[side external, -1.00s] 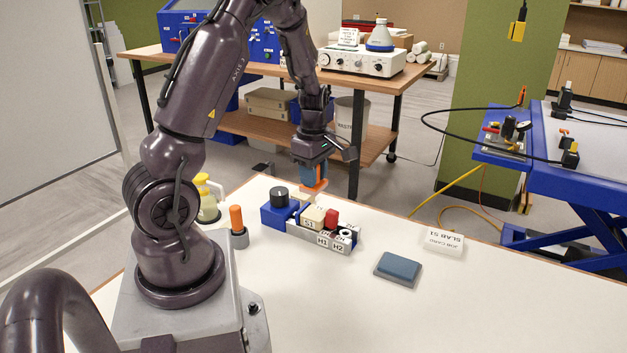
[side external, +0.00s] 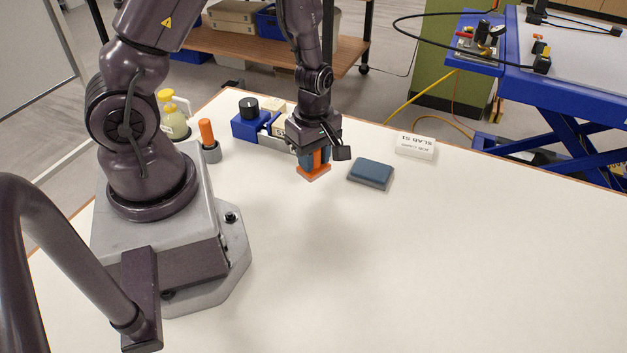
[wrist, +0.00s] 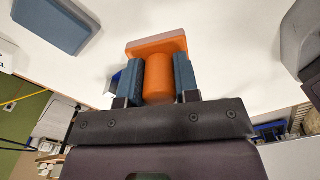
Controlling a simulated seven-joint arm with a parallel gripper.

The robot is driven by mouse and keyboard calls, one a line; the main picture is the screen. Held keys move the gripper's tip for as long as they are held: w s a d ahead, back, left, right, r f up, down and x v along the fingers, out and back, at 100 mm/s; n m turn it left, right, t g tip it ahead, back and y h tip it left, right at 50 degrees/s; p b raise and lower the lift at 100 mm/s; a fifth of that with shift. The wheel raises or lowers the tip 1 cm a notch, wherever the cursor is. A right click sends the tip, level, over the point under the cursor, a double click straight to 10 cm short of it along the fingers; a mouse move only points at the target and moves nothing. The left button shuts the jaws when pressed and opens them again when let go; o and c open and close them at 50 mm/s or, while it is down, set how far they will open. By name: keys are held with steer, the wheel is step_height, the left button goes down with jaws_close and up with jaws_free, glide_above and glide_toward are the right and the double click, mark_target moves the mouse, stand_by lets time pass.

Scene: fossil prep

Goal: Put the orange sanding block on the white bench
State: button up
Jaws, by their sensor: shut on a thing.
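The orange sanding block (wrist: 157,46) has a flat rectangular base and a round upright grip. My gripper (side external: 315,156) is shut on that grip, with a blue finger pad on each side of it in the wrist view (wrist: 159,80). In the side view the block (side external: 314,173) hangs base down under my gripper. It appears to be above the white bench (side external: 430,260), with a soft shadow on the bench in front; the exact gap is hard to tell.
A blue-grey pad (side external: 371,172) lies just right of the block, with a job card (side external: 416,147) beyond it. A blue and grey rack (side external: 252,124) stands behind left, partly hidden by my gripper. An orange-topped tool (side external: 207,134) stands left. The bench's front and right are clear.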

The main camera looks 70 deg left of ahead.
mark_target(314, 190)
steer(key=shift+f, duration=2.65)
steer(key=shift+f, duration=0.15)
steer(key=o, duration=0.9)
steer(key=shift+c, duration=0.2)
